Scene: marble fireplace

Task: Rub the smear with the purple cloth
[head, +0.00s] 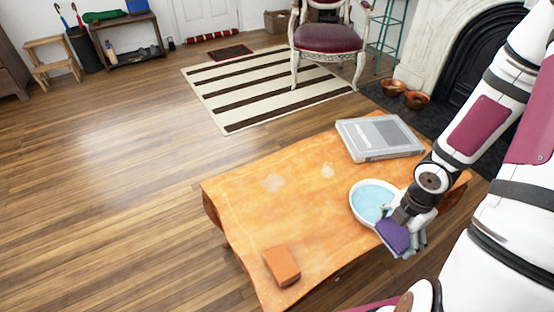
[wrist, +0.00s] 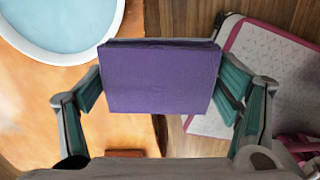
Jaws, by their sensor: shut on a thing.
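My gripper (head: 405,238) is shut on the folded purple cloth (head: 392,235), above the front right edge of the wooden table (head: 240,218). In the wrist view the cloth (wrist: 160,78) sits between both fingers. Two pale smudges show on the table top: one at left (head: 273,183) and one at right (head: 327,171). I cannot tell which is the smear. A white bowl (head: 353,204) of light blue liquid stands just behind and left of the cloth. The bowl also shows at the upper left of the wrist view (wrist: 78,58).
An orange-brown block (head: 282,266) lies at the table's near left. A thick grey book (head: 380,137) lies at the back right. The table's middle and left are mostly clear. A red-seated chair (head: 328,38) and striped rug (head: 245,100) are beyond.

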